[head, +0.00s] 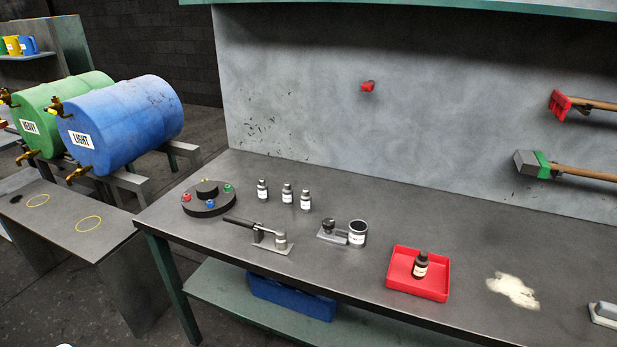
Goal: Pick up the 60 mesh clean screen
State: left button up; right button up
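I cannot make out a 60 mesh clean screen anywhere in the head view. The grey workbench (340,276) fills the middle and right. On it is a round dark device (209,206) with small coloured knobs. A lever tool (272,241) on a plate and a small device with a labelled cup (357,234) are near the bench's middle. Neither of my grippers is in view.
Three small dark bottles (287,194) stand behind the tools. A red tray (416,288) holds another bottle (420,265). A pale spill (513,290) lies to its right. Green (60,95) and blue (130,120) barrels lie at left. A blue bin (290,298) sits below.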

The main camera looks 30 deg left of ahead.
aim_at(287, 190)
jog(key=u, duration=1.2)
